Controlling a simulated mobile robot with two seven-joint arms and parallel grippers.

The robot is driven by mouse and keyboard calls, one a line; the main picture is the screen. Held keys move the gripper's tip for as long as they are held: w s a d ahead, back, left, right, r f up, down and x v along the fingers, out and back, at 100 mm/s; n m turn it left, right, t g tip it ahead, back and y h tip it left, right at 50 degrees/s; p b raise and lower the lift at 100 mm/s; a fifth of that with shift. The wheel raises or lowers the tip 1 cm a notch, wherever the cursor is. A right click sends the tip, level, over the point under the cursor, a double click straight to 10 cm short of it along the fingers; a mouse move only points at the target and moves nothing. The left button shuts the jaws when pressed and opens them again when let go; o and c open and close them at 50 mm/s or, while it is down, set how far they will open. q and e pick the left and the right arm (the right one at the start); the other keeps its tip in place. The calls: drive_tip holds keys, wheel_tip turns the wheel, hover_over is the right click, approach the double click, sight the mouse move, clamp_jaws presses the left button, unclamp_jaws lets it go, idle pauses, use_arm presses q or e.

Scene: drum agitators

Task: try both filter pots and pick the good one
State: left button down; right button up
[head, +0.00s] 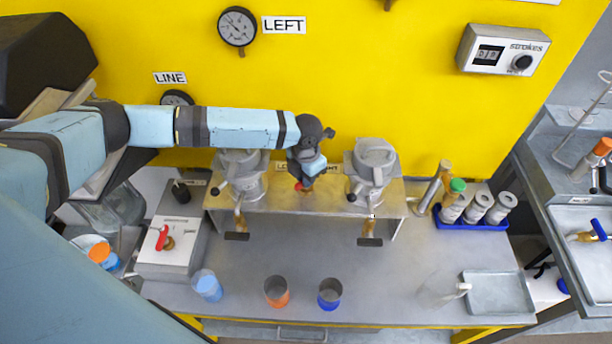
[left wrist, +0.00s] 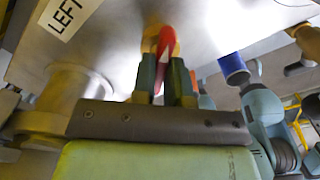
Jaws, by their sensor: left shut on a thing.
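Two grey metal filter pots, the left one (head: 241,178) and the right one (head: 372,165), stand on a brass-coloured bench (head: 330,203). Each has a tap with a dark handle below it. My left gripper (head: 305,186) is between the pots, shut on a small red valve handle (left wrist: 165,45). In the left wrist view the red handle sits between the fingertips, before a brass-coloured part. The label behind the gripper is partly hidden. A round gauge (head: 237,26) marked LEFT hangs on the yellow wall; its reading is too small to tell.
A LINE gauge (head: 177,98) is partly hidden behind my arm. A strokes counter (head: 503,50) is on the wall. Three cups, light blue (head: 207,286), orange (head: 277,292) and dark blue (head: 329,294), stand at the front. A grey tray (head: 498,293) lies right. The table's middle is clear.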

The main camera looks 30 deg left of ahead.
use_arm(q)
drive_tip(key=c, duration=1.1)
unclamp_jaws()
drive_tip(key=shift+c, duration=0.2)
wheel_tip(320, 180, up, 14)
drive_tip(key=b, duration=0.2)
drive_tip(key=shift+s+f, duration=0.1)
drive_tip(key=shift+f, duration=0.1)
